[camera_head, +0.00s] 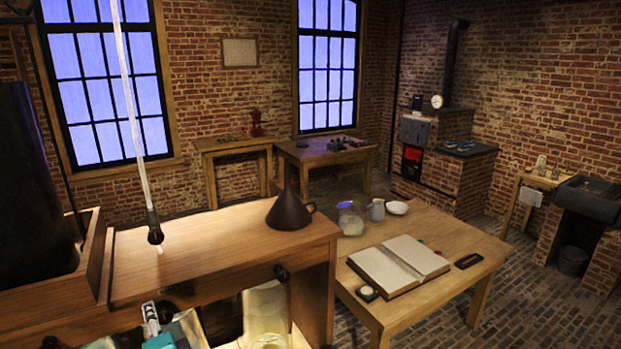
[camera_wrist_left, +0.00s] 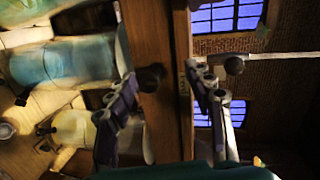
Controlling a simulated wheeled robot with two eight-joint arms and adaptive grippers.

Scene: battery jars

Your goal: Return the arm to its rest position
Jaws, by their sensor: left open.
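My left gripper (camera_head: 151,318) shows at the bottom left of the head view, with its teal body below it, in front of the wooden shelf and beside the glass jars. In the left wrist view the two fingers of the left gripper (camera_wrist_left: 163,105) are spread apart with nothing held between them. The shelf's wooden edge (camera_wrist_left: 181,70) shows behind the gap. My right gripper is in neither view.
Glass jars (camera_head: 265,312) stand below the shelf top (camera_head: 215,250); one with bluish contents (camera_wrist_left: 60,65) shows in the wrist view. A glass tube (camera_head: 128,95) with a dark end hangs above the shelf. A dark funnel (camera_head: 289,212) and an open book (camera_head: 398,264) are farther right.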

